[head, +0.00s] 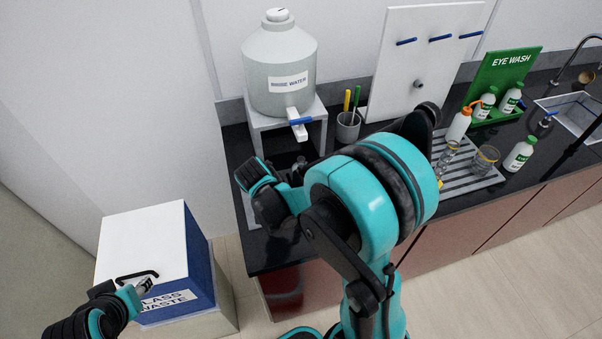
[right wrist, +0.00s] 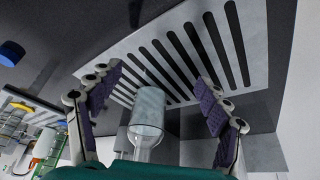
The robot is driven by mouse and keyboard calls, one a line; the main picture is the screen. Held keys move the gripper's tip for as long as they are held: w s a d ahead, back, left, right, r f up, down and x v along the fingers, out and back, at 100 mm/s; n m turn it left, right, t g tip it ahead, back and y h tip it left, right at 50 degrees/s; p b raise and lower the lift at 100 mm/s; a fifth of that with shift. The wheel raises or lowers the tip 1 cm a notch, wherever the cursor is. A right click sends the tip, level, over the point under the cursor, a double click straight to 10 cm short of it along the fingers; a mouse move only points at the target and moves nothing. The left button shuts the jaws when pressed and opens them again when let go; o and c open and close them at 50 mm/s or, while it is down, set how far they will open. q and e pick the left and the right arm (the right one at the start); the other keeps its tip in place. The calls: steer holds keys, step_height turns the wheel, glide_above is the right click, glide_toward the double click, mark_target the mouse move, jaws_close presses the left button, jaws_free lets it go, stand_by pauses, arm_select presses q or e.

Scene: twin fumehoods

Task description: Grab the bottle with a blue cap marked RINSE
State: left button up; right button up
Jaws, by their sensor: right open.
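In the head view my right arm hides the counter around that gripper. My left gripper (head: 136,291) is low at the left, by the glass waste bin; its fingers are too small to read.
A water tank (head: 280,65) with a blue tap stands on a stand at the counter's back left. Green-capped bottles (head: 519,152), an orange-topped bottle (head: 458,126) and glassware stand at the right. A slotted grey panel (right wrist: 180,55) shows beyond the fingers. The glass waste bin (head: 140,235) stands left.

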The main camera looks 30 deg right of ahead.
steer(key=w+d, duration=0.1)
steer(key=d, duration=0.1)
steer(key=w+d, duration=0.1)
steer(key=d, duration=0.1)
steer(key=w+d, duration=0.2)
steer(key=shift+d+b, duration=0.2)
steer(key=shift+b, duration=0.15)
steer(key=w+d, duration=0.2)
steer(key=d, duration=0.1)
steer(key=shift+d+f, duration=0.1)
steer(key=shift+d, duration=0.1)
steer(key=shift+w+d+f+b, duration=0.1)
steer(key=shift+d+f+b, duration=0.05)
steer(key=shift+f+b, duration=0.4)
steer(key=shift+r, duration=0.1)
steer(key=shift+c, duration=0.5)
steer(key=c, duration=1.6)
